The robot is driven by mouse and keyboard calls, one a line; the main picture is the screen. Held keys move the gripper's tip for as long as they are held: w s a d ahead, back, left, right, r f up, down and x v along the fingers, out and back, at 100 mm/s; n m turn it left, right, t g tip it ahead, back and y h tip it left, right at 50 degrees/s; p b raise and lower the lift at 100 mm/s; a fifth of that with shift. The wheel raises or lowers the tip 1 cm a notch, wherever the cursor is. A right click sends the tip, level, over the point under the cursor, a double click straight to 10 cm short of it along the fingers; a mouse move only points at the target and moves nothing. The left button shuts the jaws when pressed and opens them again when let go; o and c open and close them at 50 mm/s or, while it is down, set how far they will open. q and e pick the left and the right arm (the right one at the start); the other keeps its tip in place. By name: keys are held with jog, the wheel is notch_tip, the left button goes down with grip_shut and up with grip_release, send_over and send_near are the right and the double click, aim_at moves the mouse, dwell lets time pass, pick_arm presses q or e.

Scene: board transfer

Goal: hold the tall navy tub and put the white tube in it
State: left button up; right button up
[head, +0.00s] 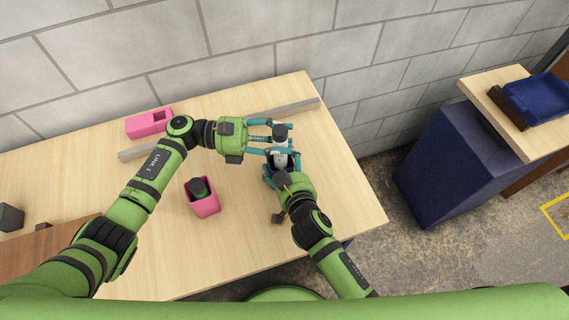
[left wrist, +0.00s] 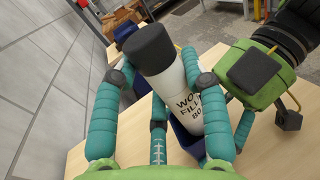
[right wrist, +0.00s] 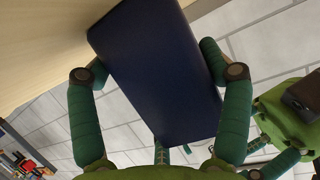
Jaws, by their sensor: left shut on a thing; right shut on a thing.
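The white tube (left wrist: 180,88) with a black cap and dark lettering is between the fingers of my left gripper (left wrist: 165,78), which is shut on it. In the head view the tube (head: 280,158) stands over the navy tub (head: 268,172), its lower end at the tub's mouth. How deep it sits inside is hidden. My right gripper (right wrist: 160,75) is shut on the tall navy tub (right wrist: 155,70), one finger on each side. In the head view my left gripper (head: 270,138) comes from the left and my right arm from the front.
A pink tub (head: 204,200) with a dark object in it stands on the wooden table (head: 165,245). A pink block with an opening (head: 148,122) and a grey bar (head: 290,110) lie at the back. A blue tray (head: 538,100) is on a separate stand at right.

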pick_arm(q)
jog(key=o, duration=1.3)
jog(key=shift+c, duration=0.2)
pick_arm(e)
jog(key=shift+f, duration=0.1)
pick_arm(q)
jog(key=w+a, duration=0.1)
jog(key=a, duration=1.1)
jog(key=shift+w, duration=0.1)
pick_arm(e)
jog(key=o, duration=1.1)
